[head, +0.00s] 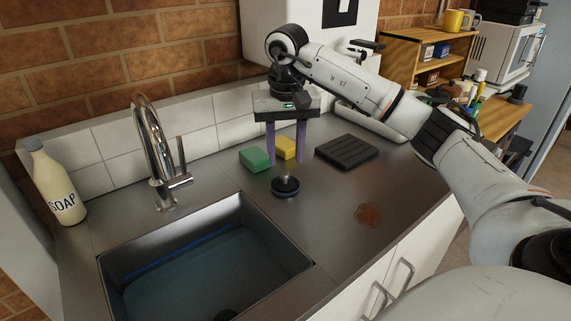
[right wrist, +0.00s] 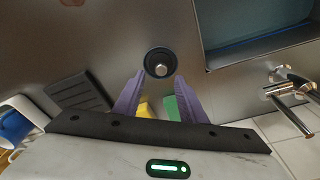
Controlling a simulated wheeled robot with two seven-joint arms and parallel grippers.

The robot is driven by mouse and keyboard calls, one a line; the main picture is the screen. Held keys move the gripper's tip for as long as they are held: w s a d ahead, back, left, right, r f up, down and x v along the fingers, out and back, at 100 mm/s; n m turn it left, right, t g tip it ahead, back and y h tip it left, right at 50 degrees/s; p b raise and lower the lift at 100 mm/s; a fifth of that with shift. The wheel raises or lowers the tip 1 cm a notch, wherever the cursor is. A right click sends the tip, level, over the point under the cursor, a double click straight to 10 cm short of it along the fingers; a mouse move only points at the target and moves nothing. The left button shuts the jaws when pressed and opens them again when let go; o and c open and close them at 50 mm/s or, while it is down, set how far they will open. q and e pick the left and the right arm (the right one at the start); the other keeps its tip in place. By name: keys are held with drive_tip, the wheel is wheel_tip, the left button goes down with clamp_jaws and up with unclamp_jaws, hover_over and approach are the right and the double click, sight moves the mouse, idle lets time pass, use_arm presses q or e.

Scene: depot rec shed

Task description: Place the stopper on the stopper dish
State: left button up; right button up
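The stopper (head: 286,181) is a dark round piece with a pale metal knob on top, upright on the steel counter just behind the sink. In the right wrist view the stopper (right wrist: 160,69) sits just past my fingertips, with a dark ring around its knob. I cannot tell whether this ring is the stopper's own rim or the stopper dish under it; no separate dish shows. My right gripper (head: 286,160) points down above and slightly behind the stopper. Its two purple fingers are apart with nothing between them, also in the right wrist view (right wrist: 161,82). My left gripper is not in view.
A green sponge (head: 254,159) and a yellow sponge (head: 286,147) lie behind the stopper. A black ribbed mat (head: 347,152) lies to the right. The water-filled sink (head: 205,270), faucet (head: 158,155) and soap bottle (head: 55,185) are left. A brown stain (head: 367,215) marks the otherwise clear right counter.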

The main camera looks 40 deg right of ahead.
wheel_tip(320, 180, up, 8)
drive_tip(key=p, duration=0.1)
drive_tip(key=shift+s+a+f, duration=0.25)
drive_tip(key=shift+s+a, duration=0.05)
drive_tip(key=shift+s, duration=0.05)
